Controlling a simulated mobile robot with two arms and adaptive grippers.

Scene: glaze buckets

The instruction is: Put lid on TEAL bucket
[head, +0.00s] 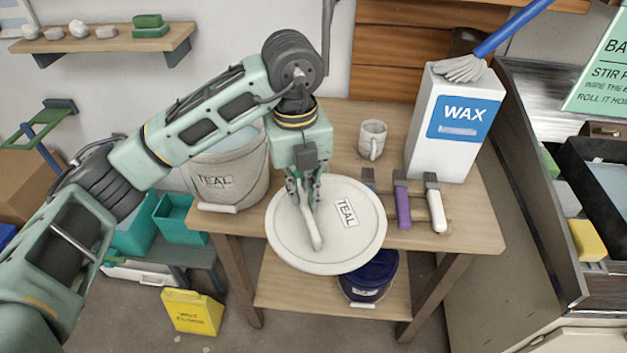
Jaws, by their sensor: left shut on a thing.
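The round off-white lid (352,240) with a TEAL label is held by my left gripper (303,195). The gripper is shut on the lid's bar handle, near the table's front edge, and the lid hides part of that edge. The lid looks tilted toward the camera. The grey TEAL bucket (222,182) stands on the table's left side, to the left of the lid and partly behind my left arm. Its label faces front and its white bail grip hangs at its foot. Much of its mouth is hidden by my arm. My right gripper is not in view.
On the wooden table (335,125) stand a mug (372,139) and a tall WAX box (448,125). Brushes (402,200) lie at the front right. A dark blue bucket (370,278) sits on the lower shelf. A sink unit (530,220) is at the right.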

